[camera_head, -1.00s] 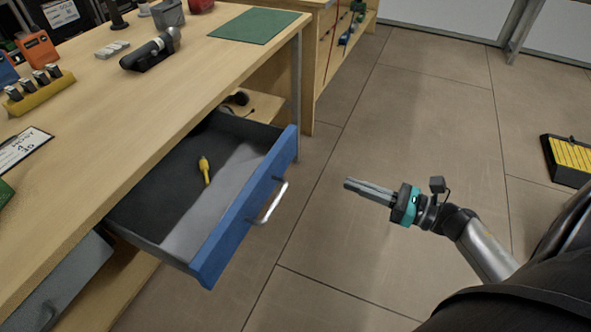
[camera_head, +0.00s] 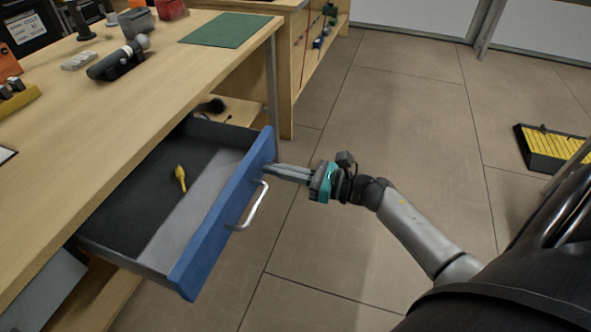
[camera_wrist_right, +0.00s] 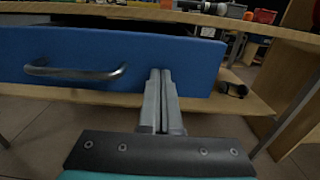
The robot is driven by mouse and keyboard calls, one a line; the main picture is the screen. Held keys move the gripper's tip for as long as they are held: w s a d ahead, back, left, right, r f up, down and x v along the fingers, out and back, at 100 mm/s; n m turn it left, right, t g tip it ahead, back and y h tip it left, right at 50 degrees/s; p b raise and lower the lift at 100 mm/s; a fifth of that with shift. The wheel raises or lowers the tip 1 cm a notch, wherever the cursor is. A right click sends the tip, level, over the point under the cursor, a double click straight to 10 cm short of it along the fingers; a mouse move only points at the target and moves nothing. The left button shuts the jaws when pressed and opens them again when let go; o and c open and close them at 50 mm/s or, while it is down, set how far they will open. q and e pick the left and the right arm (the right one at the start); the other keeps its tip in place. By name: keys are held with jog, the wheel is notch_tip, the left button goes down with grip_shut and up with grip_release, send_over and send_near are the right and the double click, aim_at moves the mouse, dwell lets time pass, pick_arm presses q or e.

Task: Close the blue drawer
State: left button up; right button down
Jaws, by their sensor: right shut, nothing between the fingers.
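The blue drawer (camera_head: 225,215) stands pulled out from under the wooden workbench, with its dark tray showing. A silver bar handle (camera_head: 252,207) is on its front. A yellow tool (camera_head: 181,178) lies inside. My right gripper (camera_head: 268,168) is shut and empty, with its fingertips at the drawer front, on the far side of the handle. In the right wrist view, the fingers (camera_wrist_right: 160,85) point at the blue front (camera_wrist_right: 200,62), to the right of the handle (camera_wrist_right: 75,72). I cannot tell whether the tips touch it. My left gripper is not in view.
The workbench (camera_head: 130,100) holds a green mat (camera_head: 225,30), a dark cylindrical tool (camera_head: 115,62) and several small items. A black and yellow box (camera_head: 550,150) lies on the floor at the right. The tiled floor before the drawer is clear.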

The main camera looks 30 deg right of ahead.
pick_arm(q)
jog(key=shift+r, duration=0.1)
pick_arm(e)
jog(key=shift+w+a, duration=0.2)
